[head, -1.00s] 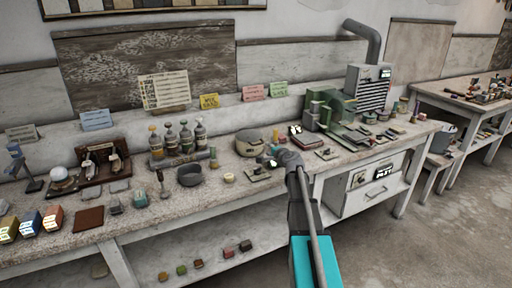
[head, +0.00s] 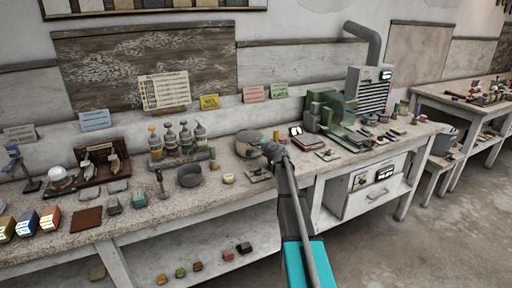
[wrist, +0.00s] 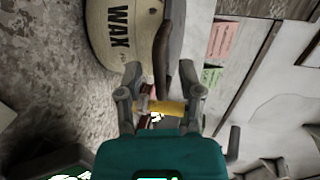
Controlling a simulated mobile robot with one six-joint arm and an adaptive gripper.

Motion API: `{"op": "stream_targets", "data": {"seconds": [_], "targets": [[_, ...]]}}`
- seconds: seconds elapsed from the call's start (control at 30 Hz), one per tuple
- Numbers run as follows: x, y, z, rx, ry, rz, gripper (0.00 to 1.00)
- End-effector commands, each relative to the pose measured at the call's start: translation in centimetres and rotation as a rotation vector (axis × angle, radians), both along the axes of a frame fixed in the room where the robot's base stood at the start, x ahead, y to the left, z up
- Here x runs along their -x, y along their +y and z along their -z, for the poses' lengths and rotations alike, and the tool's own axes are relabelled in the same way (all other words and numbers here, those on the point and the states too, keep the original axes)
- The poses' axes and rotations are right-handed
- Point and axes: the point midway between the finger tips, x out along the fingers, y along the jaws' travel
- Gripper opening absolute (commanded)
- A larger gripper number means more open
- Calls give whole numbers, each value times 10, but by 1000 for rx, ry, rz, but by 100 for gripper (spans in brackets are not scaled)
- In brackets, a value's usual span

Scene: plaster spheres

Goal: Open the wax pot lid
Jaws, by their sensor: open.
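The wax pot (head: 247,147) is a round beige pot with a darker top, standing upright on the workbench. In the wrist view the pot (wrist: 112,25) lies sideways at the top, with the word WAX on its side. Its dark lid (wrist: 176,40) looks seated along the pot's upper edge. My gripper (head: 267,149) is at the pot's right side. In the wrist view my open gripper (wrist: 147,78) has its fingertips close to the pot and lid edge. I cannot tell whether they touch. The lid's front part is partly hidden by the gripper in the head view.
A grey bowl (head: 189,176) and several bottles (head: 185,139) stand left of the pot. A green machine (head: 326,110) stands to the right. A yellow stick (wrist: 160,107) shows between my fingers in the wrist view. Signs (head: 209,101) lean along the back ledge.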

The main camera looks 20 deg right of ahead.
Motion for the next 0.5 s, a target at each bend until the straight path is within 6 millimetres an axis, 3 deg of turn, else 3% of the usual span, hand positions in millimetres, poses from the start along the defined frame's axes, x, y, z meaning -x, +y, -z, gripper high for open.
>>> {"op": "stream_targets", "data": {"seconds": [0.13,0.4,0.5], "targets": [[0,0,0,0,0,0,48],[0,-1,0,0,0,1,0],[0,-1,0,0,0,1,0]]}}
